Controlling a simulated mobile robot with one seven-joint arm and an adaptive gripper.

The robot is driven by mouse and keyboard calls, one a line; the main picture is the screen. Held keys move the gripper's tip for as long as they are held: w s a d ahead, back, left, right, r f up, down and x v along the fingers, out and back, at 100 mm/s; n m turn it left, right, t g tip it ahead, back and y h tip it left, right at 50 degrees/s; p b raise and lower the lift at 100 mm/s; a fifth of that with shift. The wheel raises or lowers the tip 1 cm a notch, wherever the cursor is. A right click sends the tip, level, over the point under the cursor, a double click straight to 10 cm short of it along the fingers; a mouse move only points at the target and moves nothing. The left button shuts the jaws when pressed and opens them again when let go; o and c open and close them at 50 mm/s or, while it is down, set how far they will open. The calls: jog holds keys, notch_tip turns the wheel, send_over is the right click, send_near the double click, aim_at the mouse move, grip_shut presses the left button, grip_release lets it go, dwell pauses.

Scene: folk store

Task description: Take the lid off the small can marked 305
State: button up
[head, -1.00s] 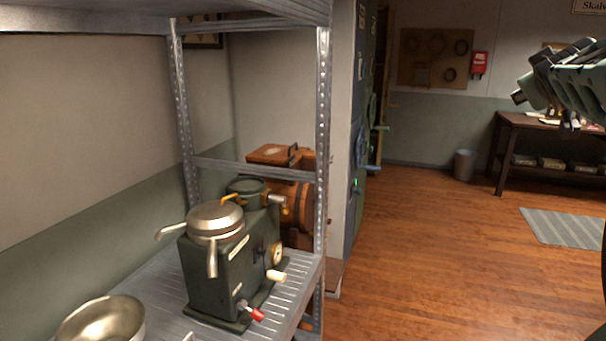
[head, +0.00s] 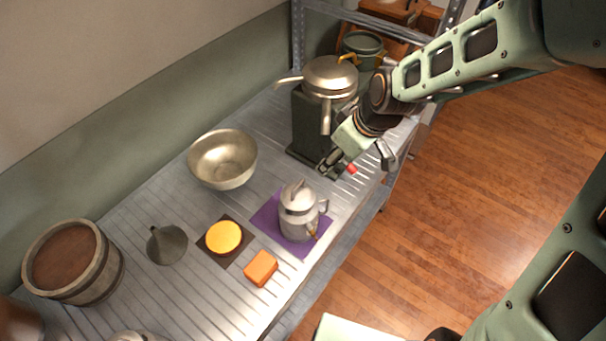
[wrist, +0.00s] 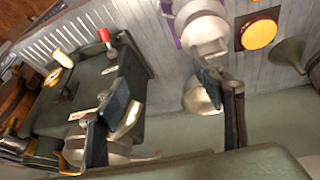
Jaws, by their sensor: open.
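A small silver metal can (head: 298,220) with a lid (head: 298,197) on top stands upright on a purple mat (head: 266,218) on the metal shelf. Its side handle and a small brass-coloured part face right. No 305 marking is legible on it. In the wrist view the can (wrist: 204,35) is at the top, partly cut off by the frame edge. My gripper (head: 356,163) is open and empty, above the shelf, behind and right of the can and in front of the dark green machine. It touches neither the can nor its lid.
The dark green machine (head: 307,120) with a lidded pan stands behind. A steel bowl (head: 223,160), a funnel (head: 168,245), a yellow disc (head: 224,237), an orange block (head: 261,268) and a wooden barrel (head: 108,262) stand left and in front. The shelf edge drops to the floor at right.

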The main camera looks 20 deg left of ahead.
jog(key=n+g, duration=0.1)
jog(key=g, duration=0.1)
send_near(298, 186)
jog(key=f, duration=0.1)
jog(key=x, duration=0.4)
jog(key=shift+s+f+b, duration=0.2)
jog(key=shift+s+b, duration=0.05)
jog(key=shift+b, duration=0.15)
jog(key=shift+y, duration=0.3)
jog(key=shift+w+x, duration=0.2)
jog(key=shift+x, duration=0.85)
jog(key=shift+w+x, duration=0.15)
jog(key=shift+x, duration=0.9)
jog(key=shift+w+x, duration=0.2)
jog(key=shift+x, duration=0.85)
jog(key=shift+d, duration=0.1)
jog(key=shift+c, duration=0.6)
jog(key=c, duration=1.2)
jog(key=shift+o, duration=0.2)
jog(key=shift+r, duration=0.15)
